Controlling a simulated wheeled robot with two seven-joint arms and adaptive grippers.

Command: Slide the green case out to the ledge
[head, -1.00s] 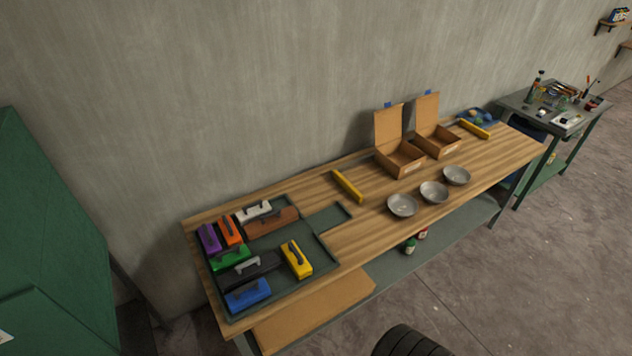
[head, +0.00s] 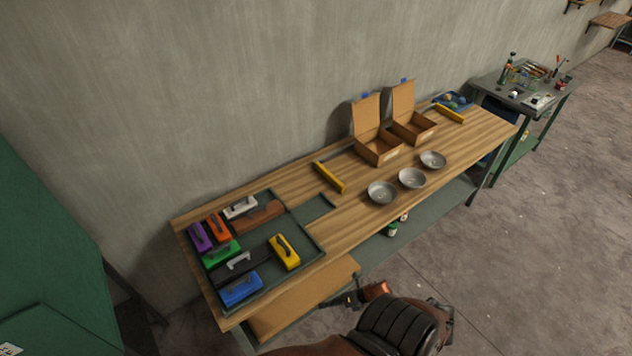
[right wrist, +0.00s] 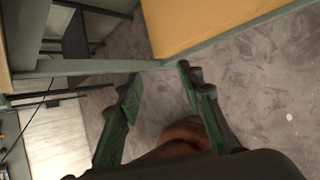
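The green case (head: 220,253) sits at the left side of a dark green tray (head: 318,252) on the wooden bench, with the other cases packed around it. Purple (head: 200,236), orange (head: 218,227), white (head: 240,207) and brown (head: 258,216) cases lie behind it. A black case (head: 243,263), a blue case (head: 240,289) and a yellow case (head: 285,252) lie in front and to the right. A narrow tray extension (head: 313,210), perhaps the ledge, is empty. My right gripper (head: 342,300) is low before the bench, away from the cases; the right wrist view (right wrist: 158,85) shows its fingers apart and empty. My left gripper is out of view.
Three metal bowls (head: 411,179), two open cardboard boxes (head: 377,148) and a yellow bar (head: 329,177) stand farther right on the bench. A cardboard-coloured panel (head: 300,300) lies below its front edge. A green cabinet (head: 45,240) stands at left.

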